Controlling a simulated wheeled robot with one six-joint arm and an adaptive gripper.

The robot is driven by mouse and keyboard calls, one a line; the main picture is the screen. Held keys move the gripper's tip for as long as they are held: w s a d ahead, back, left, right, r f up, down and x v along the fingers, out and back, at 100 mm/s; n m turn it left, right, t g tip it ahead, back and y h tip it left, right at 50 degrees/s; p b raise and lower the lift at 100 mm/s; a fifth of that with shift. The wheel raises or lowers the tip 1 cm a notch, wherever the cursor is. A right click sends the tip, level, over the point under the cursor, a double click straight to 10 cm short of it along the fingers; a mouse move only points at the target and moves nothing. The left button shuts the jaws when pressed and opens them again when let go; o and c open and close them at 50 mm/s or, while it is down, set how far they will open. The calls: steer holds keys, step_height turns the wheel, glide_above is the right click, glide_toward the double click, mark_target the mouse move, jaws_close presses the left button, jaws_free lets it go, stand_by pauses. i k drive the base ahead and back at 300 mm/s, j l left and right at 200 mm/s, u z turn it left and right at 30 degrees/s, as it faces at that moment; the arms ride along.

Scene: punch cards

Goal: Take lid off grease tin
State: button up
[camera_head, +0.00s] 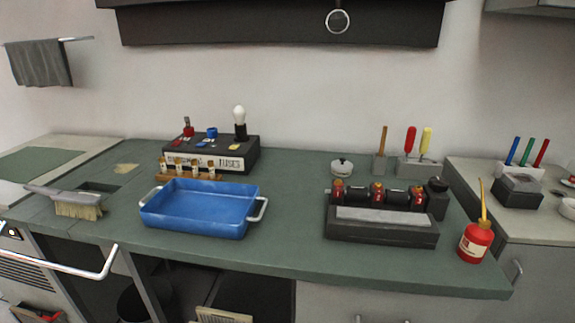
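A small round light-grey tin (342,167) with a dark knob on top stands on the green bench top, behind and left of the black roller device. It looks like the grease tin, with its lid seated on it. Its label and any seam are too small to read. My gripper is not in view.
A blue tray (200,225) with side handles stands left of centre. The black roller device (382,232) and a red oil can (475,243) stand at right. Bench between tray and rollers is clear.

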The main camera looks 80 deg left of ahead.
mark_target(341, 165)
steer(key=u, duration=2.5)
steer(key=i+z, duration=0.25)
steer(key=i, duration=0.15)
steer(key=i+j+z, duration=0.3)
steer(key=i+l, duration=0.1)
